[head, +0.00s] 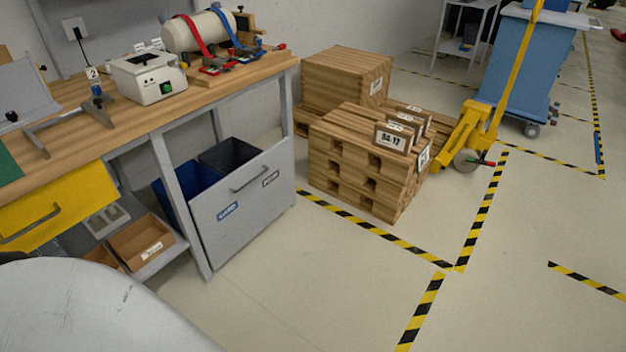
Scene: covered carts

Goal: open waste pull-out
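The waste pull-out has a grey front panel (243,203) under the right end of the workbench. It carries a dark bar handle (250,180) near its top and two small labels. A blue bin (173,190) and a dark grey bin (230,156) show behind the panel, their upper parts visible. The panel stands at the bench's front legs; how far it is out is hard to tell. Neither gripper is in view. A large pale rounded surface at the lower left hides part of the floor and bench.
The wooden workbench (132,115) holds a white device and a strapped cylinder. A yellow drawer (57,212) is left of the pull-out. Stacked pallets (360,165) and a yellow pallet jack (470,135) stand to the right. The floor before the panel (320,270) is clear.

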